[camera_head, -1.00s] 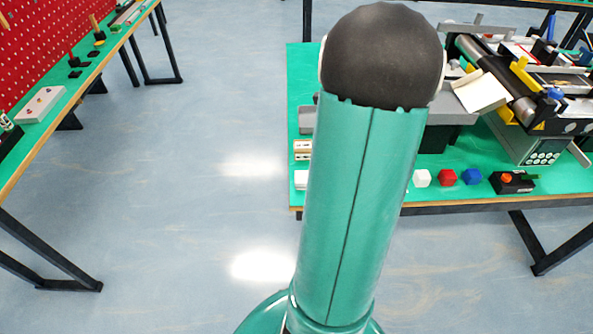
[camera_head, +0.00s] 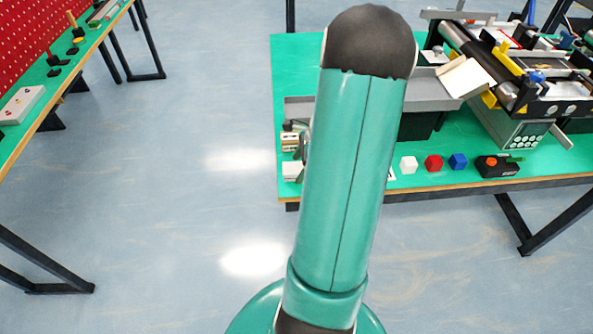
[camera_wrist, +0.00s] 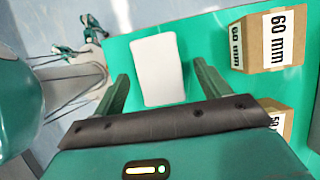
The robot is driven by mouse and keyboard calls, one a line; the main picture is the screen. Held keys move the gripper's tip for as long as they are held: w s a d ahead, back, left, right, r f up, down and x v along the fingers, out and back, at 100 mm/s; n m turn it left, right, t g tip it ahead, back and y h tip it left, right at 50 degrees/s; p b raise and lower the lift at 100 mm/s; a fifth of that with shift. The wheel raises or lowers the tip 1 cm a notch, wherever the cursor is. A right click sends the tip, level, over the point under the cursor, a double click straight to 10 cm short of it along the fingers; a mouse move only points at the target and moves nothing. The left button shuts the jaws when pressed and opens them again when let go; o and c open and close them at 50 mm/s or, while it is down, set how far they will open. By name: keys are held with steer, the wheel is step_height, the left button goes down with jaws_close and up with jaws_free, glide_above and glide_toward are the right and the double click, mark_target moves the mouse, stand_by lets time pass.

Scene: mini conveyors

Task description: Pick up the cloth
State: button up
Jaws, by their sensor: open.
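A white folded cloth (camera_wrist: 157,72) lies flat on the green table top, seen in the wrist view. In the head view, a white patch (camera_head: 292,170) near the table's left front edge looks like the same cloth, partly hidden by my arm. My gripper (camera_wrist: 162,70) is open, with one finger on each side of the cloth's near part in the picture. Nothing is held. I cannot tell how high the fingers are above the table.
A cardboard box marked 60 mm (camera_wrist: 270,40) stands right of the cloth, with another box (camera_wrist: 276,122) close to the right finger. The conveyor (camera_head: 510,70) fills the right side.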

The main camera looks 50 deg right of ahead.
steer(key=shift+w+a+f, duration=0.15)
steer(key=shift+a+f, duration=0.05)
steer(key=shift+f, duration=0.4)
steer(key=c, duration=1)
steer(key=shift+c, duration=0.2)
